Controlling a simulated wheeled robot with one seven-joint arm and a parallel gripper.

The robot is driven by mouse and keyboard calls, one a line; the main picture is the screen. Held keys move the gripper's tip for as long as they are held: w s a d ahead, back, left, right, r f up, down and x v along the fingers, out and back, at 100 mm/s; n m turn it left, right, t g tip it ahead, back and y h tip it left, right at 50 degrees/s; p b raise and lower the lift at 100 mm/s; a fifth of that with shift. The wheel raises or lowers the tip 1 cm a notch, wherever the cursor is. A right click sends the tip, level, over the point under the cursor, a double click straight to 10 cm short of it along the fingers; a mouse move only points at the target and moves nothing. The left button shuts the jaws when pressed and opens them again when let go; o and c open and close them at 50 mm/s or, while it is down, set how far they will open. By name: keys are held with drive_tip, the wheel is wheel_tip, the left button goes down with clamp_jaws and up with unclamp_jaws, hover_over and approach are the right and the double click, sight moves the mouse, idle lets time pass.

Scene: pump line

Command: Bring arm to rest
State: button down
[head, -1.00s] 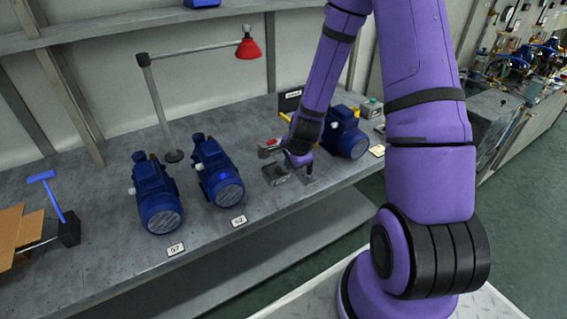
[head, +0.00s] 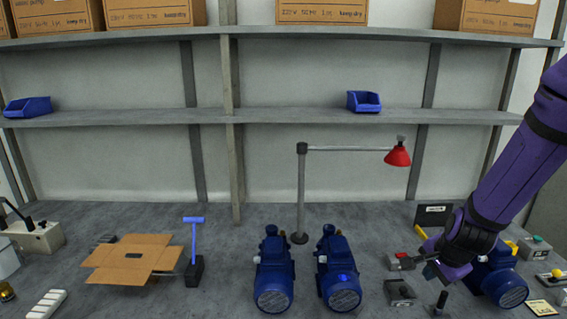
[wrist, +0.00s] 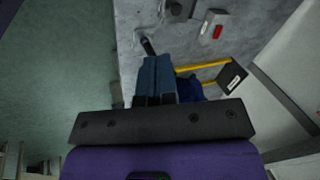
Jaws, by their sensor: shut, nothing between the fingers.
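My purple arm comes in from the right in the head view. My gripper (head: 432,272) is above the right part of the grey bench (head: 120,222), in front of a blue pump (head: 503,284) that it and the wrist partly hide. In the wrist view my gripper's fingers (wrist: 157,62) are together with nothing between them. A small dark upright part (head: 440,302) stands on the bench just below the fingertips. I cannot tell how much space separates them.
An open carton (head: 132,256) is at left. Shelves with boxes (head: 321,11) run behind.

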drive_tip(key=s+a+r+n, duration=0.2)
drive_tip(key=s+r+n, duration=0.2)
drive_tip(key=r, duration=0.5)
drive_tip(key=s+a+r+n, duration=0.3)
drive_tip(key=r+n, duration=0.1)
drive_tip(key=r, duration=0.5)
drive_tip(key=s+r+n, duration=0.6)
drive_tip(key=s+r, duration=0.3)
drive_tip(key=s, duration=0.5)
drive_tip(key=shift+a+r+t, duration=0.25)
drive_tip(key=shift+r+t, duration=0.15)
